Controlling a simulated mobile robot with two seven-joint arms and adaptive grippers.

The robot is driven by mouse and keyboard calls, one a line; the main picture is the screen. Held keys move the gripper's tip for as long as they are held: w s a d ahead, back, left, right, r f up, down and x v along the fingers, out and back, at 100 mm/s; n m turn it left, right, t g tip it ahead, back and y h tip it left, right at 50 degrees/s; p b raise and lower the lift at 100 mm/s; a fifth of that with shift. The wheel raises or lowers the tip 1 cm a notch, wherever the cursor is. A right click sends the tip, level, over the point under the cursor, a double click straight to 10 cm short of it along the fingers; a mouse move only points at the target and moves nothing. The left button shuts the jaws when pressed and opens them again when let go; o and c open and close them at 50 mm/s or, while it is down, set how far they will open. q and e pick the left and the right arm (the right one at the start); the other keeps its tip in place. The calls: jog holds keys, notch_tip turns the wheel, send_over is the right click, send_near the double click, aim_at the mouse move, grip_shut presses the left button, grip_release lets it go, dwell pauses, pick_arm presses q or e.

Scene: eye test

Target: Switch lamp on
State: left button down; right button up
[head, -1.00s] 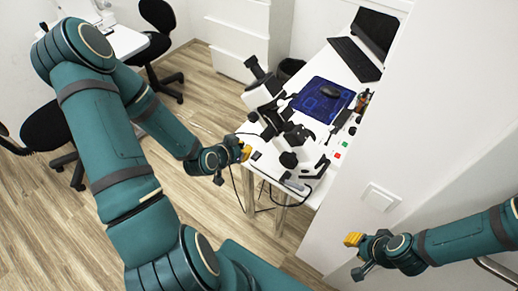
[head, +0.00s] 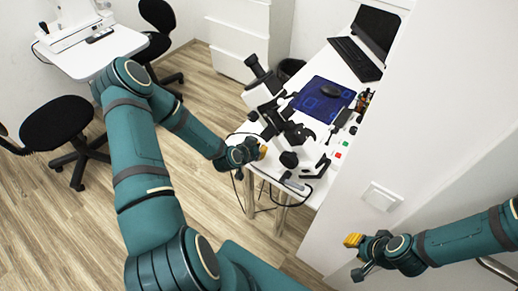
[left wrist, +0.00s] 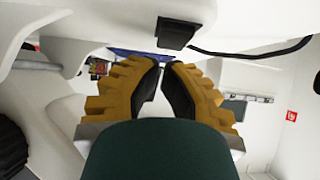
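A white microscope (head: 268,100) with black parts stands on the white desk. No separate lamp stands out. A white switch plate (head: 381,197) is on the wall at the right. My left gripper (head: 263,151) is at the desk's near edge, beside the microscope's base. In the left wrist view its yellow fingers (left wrist: 161,66) nearly meet at the tips, with nothing visible between them. A small black box (left wrist: 177,32) with a black cable lies just beyond them. My right gripper (head: 352,240) is low beside the wall, below the switch plate; its finger gap is not clear.
A black chair (head: 62,127) stands left on open floor.

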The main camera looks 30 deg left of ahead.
pick_arm(q)
jog(key=shift+f, duration=0.25)
jog(key=shift+w+d+f+g, duration=0.1)
jog(key=shift+w+f+g, duration=0.25)
jog(key=shift+g, duration=0.35)
jog(key=shift+f, duration=0.15)
jog(key=shift+s, duration=0.2)
jog(key=shift+s+r, duration=0.2)
jog(key=shift+s, duration=0.5)
